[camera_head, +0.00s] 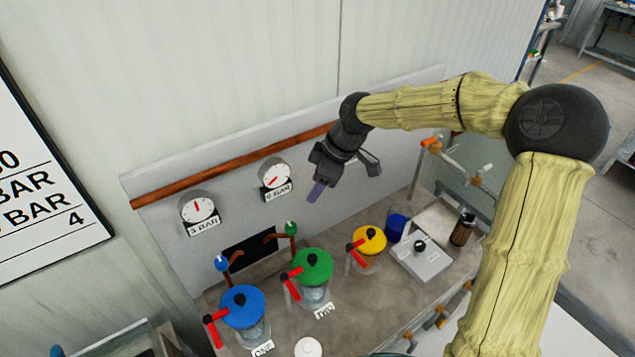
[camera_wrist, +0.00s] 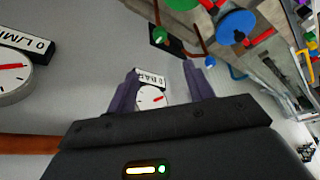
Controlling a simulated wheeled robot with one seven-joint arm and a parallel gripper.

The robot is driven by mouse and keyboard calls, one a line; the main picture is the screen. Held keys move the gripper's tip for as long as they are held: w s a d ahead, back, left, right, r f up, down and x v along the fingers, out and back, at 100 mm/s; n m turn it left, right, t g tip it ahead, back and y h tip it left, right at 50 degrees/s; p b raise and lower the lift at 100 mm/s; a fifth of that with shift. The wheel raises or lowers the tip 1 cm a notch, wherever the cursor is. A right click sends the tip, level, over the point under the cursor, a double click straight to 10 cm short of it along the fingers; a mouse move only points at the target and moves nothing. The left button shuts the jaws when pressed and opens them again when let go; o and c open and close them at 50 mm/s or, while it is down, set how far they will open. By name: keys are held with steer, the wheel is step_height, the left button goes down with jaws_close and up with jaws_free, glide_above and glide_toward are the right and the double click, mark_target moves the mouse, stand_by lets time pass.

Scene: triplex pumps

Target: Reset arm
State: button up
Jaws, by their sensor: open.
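My gripper (camera_head: 345,178) hangs in the air above the bench, in front of the grey back panel (camera_head: 375,125) and to the right of the 0 BAR gauge (camera_head: 275,174). In the wrist view my gripper (camera_wrist: 165,82) shows two purple fingers spread apart with nothing held between them. A gauge (camera_wrist: 150,97) shows beyond the fingers, apart from them. My arm reaches in from the right, bent at a large dark joint.
Pumps with blue (camera_head: 243,303), green (camera_head: 313,266) and yellow (camera_head: 369,240) lids and red handles stand on the bench below. A 3 BAR gauge (camera_head: 198,208) is on the panel. A grey box (camera_head: 420,258) and a dark cylinder (camera_head: 463,229) stand at the right.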

steer(key=s+d+f+m+t+h, duration=0.1)
steer(key=s+d+m+h, duration=0.1)
steer(key=s+d+m, duration=0.6)
steer(key=s+d+f+m+t+h, duration=0.1)
steer(key=s+d+f+m+h, duration=0.1)
steer(key=s+d+m, duration=0.6)
steer(key=s+d, duration=0.2)
steer(key=shift+d+f+m, duration=0.25)
steer(key=shift+d+m, duration=0.05)
stand_by(0.6)
